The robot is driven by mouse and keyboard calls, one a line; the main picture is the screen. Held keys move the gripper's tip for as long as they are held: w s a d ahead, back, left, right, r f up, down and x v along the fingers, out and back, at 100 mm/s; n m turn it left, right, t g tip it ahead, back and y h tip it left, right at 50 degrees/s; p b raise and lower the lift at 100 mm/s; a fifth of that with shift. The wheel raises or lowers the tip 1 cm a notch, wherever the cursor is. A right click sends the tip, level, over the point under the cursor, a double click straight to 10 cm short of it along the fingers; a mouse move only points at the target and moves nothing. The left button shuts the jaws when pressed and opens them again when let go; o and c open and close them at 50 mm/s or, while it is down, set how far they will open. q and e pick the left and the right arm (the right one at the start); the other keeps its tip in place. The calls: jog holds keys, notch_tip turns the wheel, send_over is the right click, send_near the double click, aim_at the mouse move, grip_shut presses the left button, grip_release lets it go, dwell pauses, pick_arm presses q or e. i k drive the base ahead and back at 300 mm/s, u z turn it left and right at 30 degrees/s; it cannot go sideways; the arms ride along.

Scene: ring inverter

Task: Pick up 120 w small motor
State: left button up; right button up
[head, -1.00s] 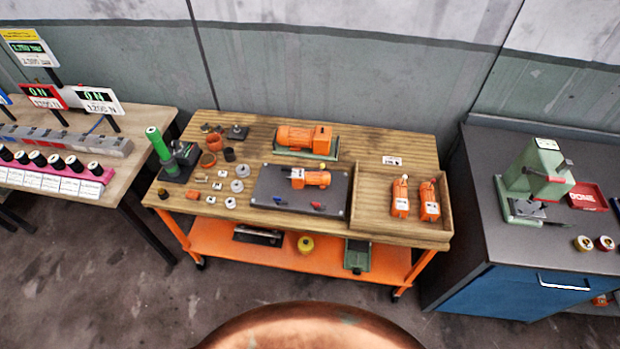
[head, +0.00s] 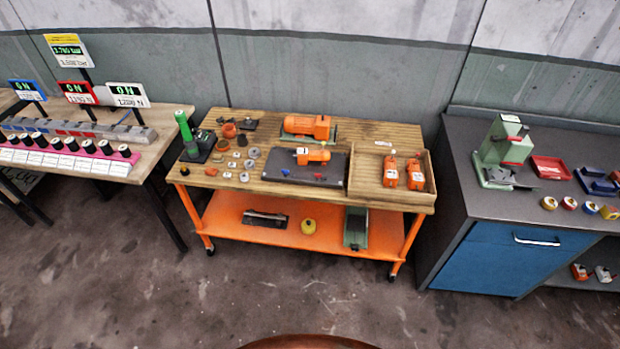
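A small orange motor (head: 313,156) lies on a dark mat (head: 280,172) in the middle of the wooden workbench. A larger orange motor (head: 306,126) sits on a green base behind it. Two more small orange motors stand in a wooden tray at the bench's right end, a left one (head: 390,172) and a right one (head: 415,174). I cannot read any power rating on them. Neither of my grippers is in view.
The wooden tray (head: 431,190) has a raised rim. Small rings and parts and a green press (head: 186,130) fill the bench's left end. A blue cabinet (head: 497,262) stands right, a second table (head: 150,160) left. The floor in front is clear.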

aim_at(304, 155)
jog(key=u, duration=1.45)
jog(key=i, duration=1.6)
jog(key=z, duration=0.85)
jog(key=i, duration=0.65)
jog(key=z, duration=0.55)
